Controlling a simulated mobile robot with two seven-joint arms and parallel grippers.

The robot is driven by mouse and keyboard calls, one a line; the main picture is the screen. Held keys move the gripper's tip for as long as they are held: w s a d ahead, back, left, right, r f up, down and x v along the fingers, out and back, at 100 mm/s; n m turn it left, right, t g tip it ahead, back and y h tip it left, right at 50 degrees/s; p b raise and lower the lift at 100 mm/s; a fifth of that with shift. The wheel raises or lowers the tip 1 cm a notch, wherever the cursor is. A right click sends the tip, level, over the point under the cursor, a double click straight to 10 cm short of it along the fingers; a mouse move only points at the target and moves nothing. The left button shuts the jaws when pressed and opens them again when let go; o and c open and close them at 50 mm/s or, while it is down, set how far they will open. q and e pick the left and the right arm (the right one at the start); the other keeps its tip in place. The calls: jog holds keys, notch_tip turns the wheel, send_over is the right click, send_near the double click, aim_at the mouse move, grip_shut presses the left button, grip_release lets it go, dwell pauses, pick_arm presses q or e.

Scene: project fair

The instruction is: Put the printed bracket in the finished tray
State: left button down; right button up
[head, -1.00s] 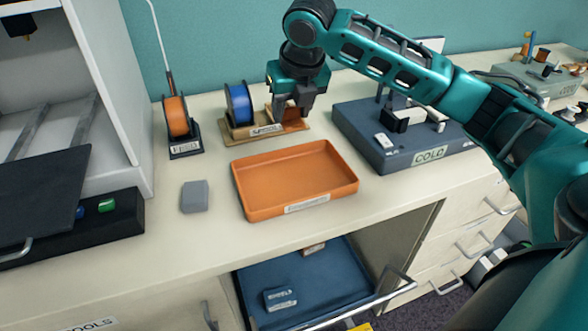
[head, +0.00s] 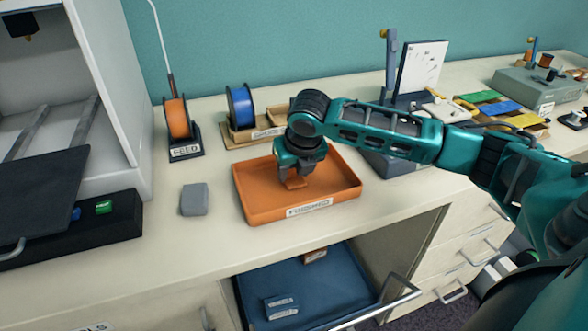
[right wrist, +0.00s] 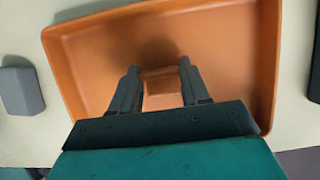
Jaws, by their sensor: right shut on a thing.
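The finished tray (head: 338,197) is a shallow orange tray with a label on its front wall, on the bench. My right gripper (head: 296,181) reaches down inside it, near the middle. It is shut on the printed bracket (head: 297,183), a small orange piece almost the same colour as the tray. In the right wrist view the bracket (right wrist: 163,88) sits between the two fingers, over the floor of the tray (right wrist: 230,60). I cannot tell whether the bracket touches the tray floor. The fingers and the wrist hide part of the bracket. My left gripper is not in view.
A grey block (head: 194,200) lies left of the tray. An orange spool on a stand (head: 178,120) and a blue spool (head: 240,107) on a wooden holder stand behind. A dark blue station is at right, partly behind my arm. An open drawer (head: 335,285) is below.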

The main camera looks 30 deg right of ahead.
jog(key=shift+f, duration=0.1)
jog(key=o, duration=1)
jog(key=p+v, duration=0.1)
jog(key=v, duration=1.1)
jog(key=shift+p, duration=0.4)
jog(key=shift+s, duration=0.15)
